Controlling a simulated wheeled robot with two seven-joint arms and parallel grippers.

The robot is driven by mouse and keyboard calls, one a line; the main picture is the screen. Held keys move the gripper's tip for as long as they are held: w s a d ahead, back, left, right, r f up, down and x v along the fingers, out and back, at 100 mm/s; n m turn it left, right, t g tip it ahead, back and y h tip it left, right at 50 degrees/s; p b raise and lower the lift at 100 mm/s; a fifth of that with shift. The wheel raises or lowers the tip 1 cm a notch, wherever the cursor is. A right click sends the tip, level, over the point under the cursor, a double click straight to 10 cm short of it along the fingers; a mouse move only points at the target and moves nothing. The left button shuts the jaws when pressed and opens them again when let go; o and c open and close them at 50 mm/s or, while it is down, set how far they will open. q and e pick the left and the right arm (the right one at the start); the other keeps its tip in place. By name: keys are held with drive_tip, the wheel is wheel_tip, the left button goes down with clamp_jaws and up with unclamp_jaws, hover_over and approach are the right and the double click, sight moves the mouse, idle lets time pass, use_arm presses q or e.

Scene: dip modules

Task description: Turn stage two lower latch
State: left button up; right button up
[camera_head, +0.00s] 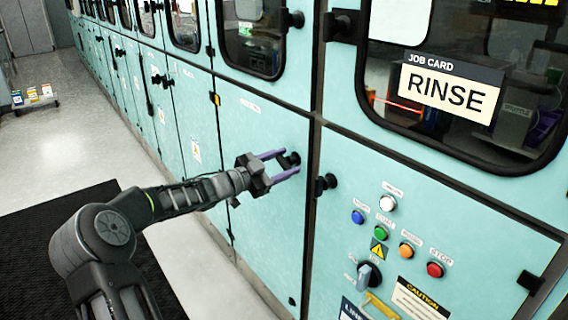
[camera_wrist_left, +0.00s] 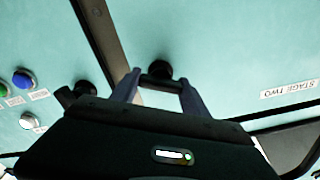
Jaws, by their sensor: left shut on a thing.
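The stage two lower latch is a small black knob with a bar (camera_head: 293,158) on the pale teal lower door. It also shows in the left wrist view (camera_wrist_left: 159,70). My left gripper (camera_head: 288,163) reaches in from the left with its purple fingers on either side of the latch. In the left wrist view the fingers (camera_wrist_left: 160,82) are shut on the latch's dark bar, which lies across between them. The label "STAGE TWO" (camera_wrist_left: 289,89) is on the panel in the left wrist view. My right gripper is not in view.
Another black latch (camera_head: 326,183) sits just right of the door seam. A control panel has several coloured buttons (camera_head: 381,233) and a rotary switch (camera_head: 369,274). A window above carries a "RINSE" card (camera_head: 448,95). A dark mat (camera_head: 40,238) lies on the floor.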

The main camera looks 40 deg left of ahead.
use_arm(q)
drive_tip(key=shift+c, duration=0.5)
drive_tip(key=n+p, duration=0.2)
drive_tip(key=p, duration=0.2)
drive_tip(key=n+p, duration=0.2)
drive_tip(key=p, duration=0.2)
drive_tip(key=shift+w+r+n, duration=0.1)
drive_tip(key=shift+r+n, duration=0.25)
drive_tip(key=shift+n, duration=0.05)
drive_tip(key=shift+f+n+p, duration=0.15)
drive_tip(key=shift+n+p, duration=0.15)
drive_tip(key=shift+p, duration=0.05)
drive_tip(key=shift+f, duration=0.15)
drive_tip(key=o, duration=1.4)
drive_tip(key=shift+a, duration=0.1)
drive_tip(key=b+v, duration=0.1)
drive_tip(key=v, duration=0.7)
drive_tip(key=shift+w+f, duration=0.1)
